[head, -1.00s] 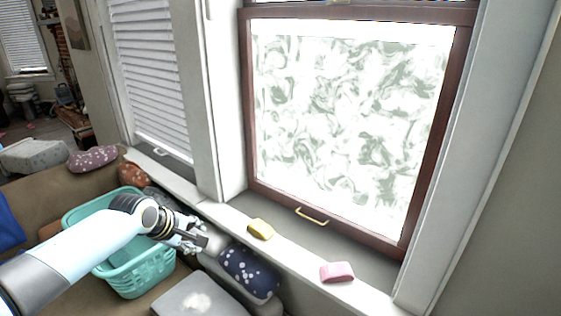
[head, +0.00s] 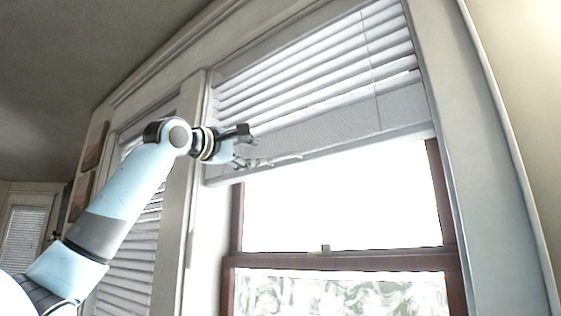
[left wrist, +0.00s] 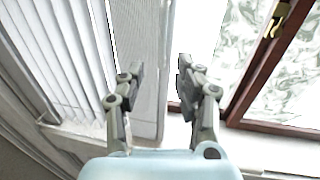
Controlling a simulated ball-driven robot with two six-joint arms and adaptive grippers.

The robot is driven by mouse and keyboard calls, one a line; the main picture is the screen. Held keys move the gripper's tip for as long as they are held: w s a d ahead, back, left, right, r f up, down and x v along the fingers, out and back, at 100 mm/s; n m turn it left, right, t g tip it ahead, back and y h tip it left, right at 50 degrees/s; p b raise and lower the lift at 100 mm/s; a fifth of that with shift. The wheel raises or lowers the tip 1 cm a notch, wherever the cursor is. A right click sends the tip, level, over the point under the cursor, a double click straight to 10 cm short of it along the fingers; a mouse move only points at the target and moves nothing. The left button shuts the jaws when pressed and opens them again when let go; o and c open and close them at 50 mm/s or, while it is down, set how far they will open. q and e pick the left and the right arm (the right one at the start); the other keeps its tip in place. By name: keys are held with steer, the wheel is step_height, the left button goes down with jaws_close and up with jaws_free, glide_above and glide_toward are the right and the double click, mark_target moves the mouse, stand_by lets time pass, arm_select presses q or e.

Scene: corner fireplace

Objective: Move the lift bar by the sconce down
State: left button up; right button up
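The lift bar (head: 350,143) is the pale bottom rail of a partly raised white blind (head: 320,80), across the upper part of the window. It slopes up to the right in the head view. My left gripper (head: 243,148) is at the bar's left part, its fingers apart. In the left wrist view the open fingers (left wrist: 160,68) stand either side of the blind's pale lower edge (left wrist: 150,40). I cannot tell whether either finger touches it. No sconce is clearly visible. My right gripper is not in view.
Below the blind is a brown-framed window (head: 345,262) with patterned lower glass. A second blind (head: 132,250) hangs at the left behind my arm. White trim (head: 490,200) borders the window on the right. A brass window handle (left wrist: 277,25) shows in the left wrist view.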

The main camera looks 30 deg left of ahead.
mark_target(276, 157)
arm_select(q)
steer(key=p+x, duration=0.2)
steer(key=x, duration=0.3)
steer(key=p+x, duration=0.3)
steer(key=x, duration=0.2)
steer(key=shift+f, duration=0.2)
steer(key=c, duration=0.4)
jaws_close()
steer(key=shift+d, duration=0.1)
